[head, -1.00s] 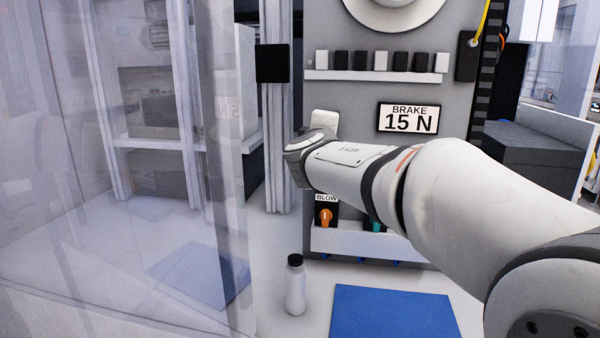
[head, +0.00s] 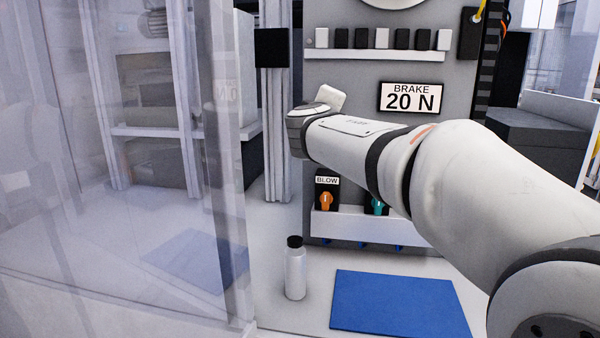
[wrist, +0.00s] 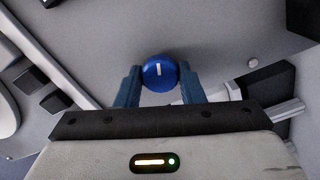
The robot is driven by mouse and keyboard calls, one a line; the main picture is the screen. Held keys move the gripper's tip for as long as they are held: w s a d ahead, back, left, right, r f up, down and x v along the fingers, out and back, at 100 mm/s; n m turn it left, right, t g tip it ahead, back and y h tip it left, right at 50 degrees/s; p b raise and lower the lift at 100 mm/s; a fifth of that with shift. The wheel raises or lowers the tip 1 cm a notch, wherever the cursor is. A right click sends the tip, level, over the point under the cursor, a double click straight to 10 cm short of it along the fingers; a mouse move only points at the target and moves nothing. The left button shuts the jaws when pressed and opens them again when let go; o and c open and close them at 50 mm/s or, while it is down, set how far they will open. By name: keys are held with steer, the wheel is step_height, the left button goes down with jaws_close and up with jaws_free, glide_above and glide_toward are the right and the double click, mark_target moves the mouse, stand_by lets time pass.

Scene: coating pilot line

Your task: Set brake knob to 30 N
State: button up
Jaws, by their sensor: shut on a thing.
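The brake knob (wrist: 159,73) is a round blue knob with a white pointer line, seen in the wrist view. My gripper (wrist: 160,85) has its two blue fingers shut on the knob, one on each side. The pointer line stands about upright in the wrist view. The brake display (head: 411,98) on the grey panel reads 20 N. In the head view my arm hides the knob and the fingers.
Below my arm are an orange BLOW knob (head: 325,201) and a partly hidden teal knob (head: 377,206). A white bottle (head: 295,272) with a black cap stands beside a blue mat (head: 398,303). A transparent panel (head: 120,200) fills the left side.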

steer(key=m+b, duration=0.9)
steer(key=b, duration=0.2)
steer(key=shift+m, duration=0.3)
stand_by(0.3)
steer(key=o, duration=1.2)
steer(key=shift+s, duration=0.1)
steer(key=s+a+b, duration=0.1)
steer(key=s+b, duration=0.2)
steer(key=s, duration=0.3)
